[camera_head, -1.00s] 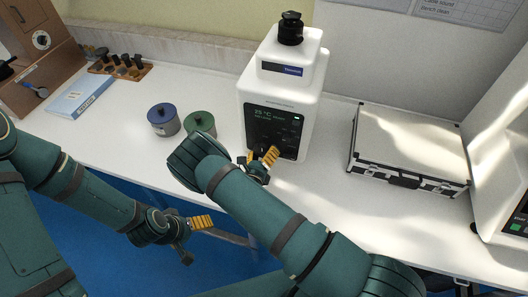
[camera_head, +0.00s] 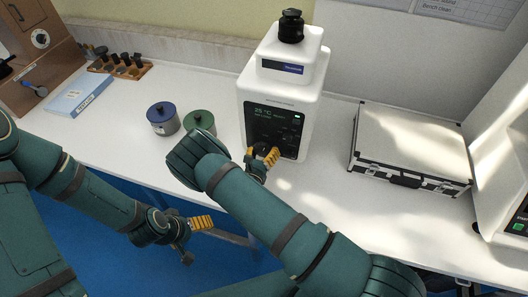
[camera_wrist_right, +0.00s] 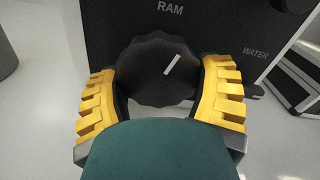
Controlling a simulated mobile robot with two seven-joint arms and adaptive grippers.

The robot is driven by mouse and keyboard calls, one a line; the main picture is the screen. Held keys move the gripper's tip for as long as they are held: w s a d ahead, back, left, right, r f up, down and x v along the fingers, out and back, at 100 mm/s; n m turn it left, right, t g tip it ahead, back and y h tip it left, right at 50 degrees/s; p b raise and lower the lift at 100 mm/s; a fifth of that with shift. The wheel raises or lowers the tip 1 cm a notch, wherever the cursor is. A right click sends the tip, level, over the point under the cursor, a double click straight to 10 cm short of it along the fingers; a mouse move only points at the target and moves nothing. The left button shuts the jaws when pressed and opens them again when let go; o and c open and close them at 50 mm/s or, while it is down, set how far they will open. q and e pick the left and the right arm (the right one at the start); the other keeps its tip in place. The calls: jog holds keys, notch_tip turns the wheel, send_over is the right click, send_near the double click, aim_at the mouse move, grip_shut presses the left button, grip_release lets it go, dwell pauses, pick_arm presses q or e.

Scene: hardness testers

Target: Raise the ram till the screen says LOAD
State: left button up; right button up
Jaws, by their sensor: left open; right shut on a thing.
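The white tester (camera_head: 283,88) stands on the bench with a black front panel and a small lit screen (camera_head: 270,113). The screen shows "25 °C" and a smaller line that I cannot read. In the right wrist view, a black scalloped knob (camera_wrist_right: 155,66) sits under the label RAM, its white mark slanting up to the right. My right gripper (camera_head: 261,155) is shut on this knob, with one yellow finger on each side (camera_wrist_right: 160,80). My left gripper (camera_head: 201,223) is open and empty, low in front of the bench.
A blue-lidded pot (camera_head: 162,118) and a green-lidded pot (camera_head: 199,123) stand left of the tester. A silver case (camera_head: 411,145) lies to its right. A wooden rack (camera_head: 123,68) and a light blue box (camera_head: 80,95) are farther left.

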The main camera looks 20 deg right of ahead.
jog(key=m, duration=0.3)
jog(key=m+b, duration=0.1)
jog(key=shift+a+f+m, duration=0.2)
jog(key=shift+f+m, duration=0.05)
jog(key=shift+m, duration=0.05)
jog(key=m+b, duration=0.1)
jog(key=m, duration=0.4)
jog(key=shift+a+m, duration=0.15)
jog(key=shift+m, duration=0.15)
jog(key=m+b, duration=0.2)
jog(key=m, duration=0.1)
jog(key=shift+w+r+m, duration=0.1)
jog(key=shift+m, duration=0.2)
jog(key=m+b, duration=0.1)
jog(key=m, duration=0.1)
jog(key=m+b, duration=0.1)
jog(key=m, duration=0.1)
jog(key=shift+a+r+m, duration=0.1)
jog(key=shift+r+m, duration=0.1)
jog(key=shift+m, duration=0.1)
jog(key=o, duration=1.1)
jog(key=shift+r, duration=0.1)
jog(key=shift+o, duration=0.2)
jog(key=shift+a, duration=0.1)
